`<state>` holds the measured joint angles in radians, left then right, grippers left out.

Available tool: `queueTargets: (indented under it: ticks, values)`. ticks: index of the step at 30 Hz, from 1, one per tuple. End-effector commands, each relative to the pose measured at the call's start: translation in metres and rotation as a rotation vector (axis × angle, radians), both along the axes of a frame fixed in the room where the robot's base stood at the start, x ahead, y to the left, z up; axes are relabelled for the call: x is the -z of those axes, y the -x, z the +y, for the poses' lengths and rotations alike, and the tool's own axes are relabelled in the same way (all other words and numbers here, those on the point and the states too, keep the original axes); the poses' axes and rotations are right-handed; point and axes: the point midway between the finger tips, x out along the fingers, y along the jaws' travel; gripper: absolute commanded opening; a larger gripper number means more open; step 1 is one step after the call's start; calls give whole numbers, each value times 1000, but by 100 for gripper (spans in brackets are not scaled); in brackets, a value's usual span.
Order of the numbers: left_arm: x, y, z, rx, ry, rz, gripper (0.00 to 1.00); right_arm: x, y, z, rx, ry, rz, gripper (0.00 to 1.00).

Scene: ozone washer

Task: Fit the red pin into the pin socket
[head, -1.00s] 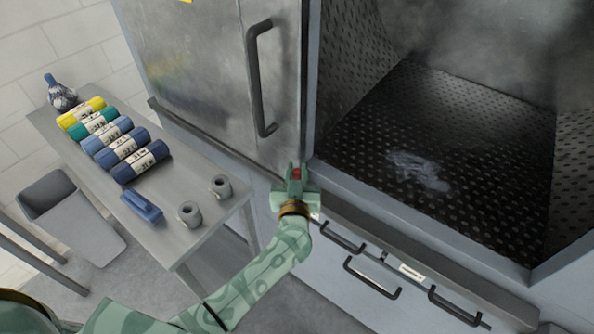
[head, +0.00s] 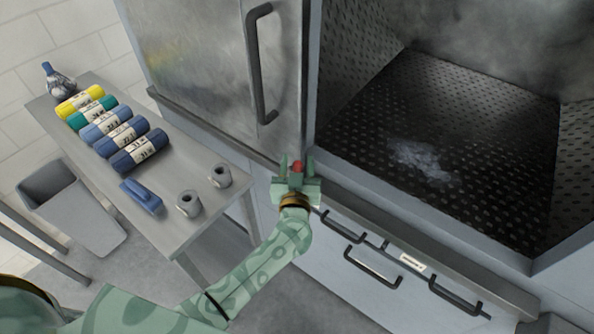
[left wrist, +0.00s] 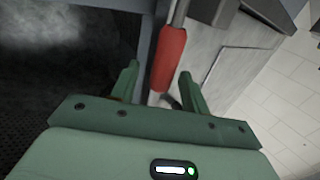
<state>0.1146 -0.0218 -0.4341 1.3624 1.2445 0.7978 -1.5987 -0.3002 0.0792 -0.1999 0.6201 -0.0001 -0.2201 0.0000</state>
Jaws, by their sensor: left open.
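The red pin (head: 297,167) is at the front edge of the washer, by the lower corner of the door. Its red sleeve (left wrist: 169,58) shows upright in the left wrist view, with grey metal at both ends. My left gripper (head: 296,163) is open with its fingers on either side of the pin. In the left wrist view my left gripper (left wrist: 159,76) shows clear gaps between both fingers and the sleeve. I cannot make out the pin socket, nor whether the pin sits in it. My right gripper is not in view.
The washer's dark chamber (head: 470,150) stands open at right, and its door (head: 205,60) is at left. Drawer handles (head: 372,268) stick out below. A steel table (head: 180,170) at left holds several rolls, a blue tool (head: 141,196) and two grey cylinders.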

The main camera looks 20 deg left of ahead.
Motion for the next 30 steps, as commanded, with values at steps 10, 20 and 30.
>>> queueTargets:
  ticks: [10, 20, 30]
  values:
    - [0, 64, -16, 0, 2, 5, 46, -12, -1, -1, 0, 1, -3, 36]
    - [0, 139, -35, 0, 2, 3, 46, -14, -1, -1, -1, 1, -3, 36]
    - [-1, 158, -40, -1, 1, 0, 46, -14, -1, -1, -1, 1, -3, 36]
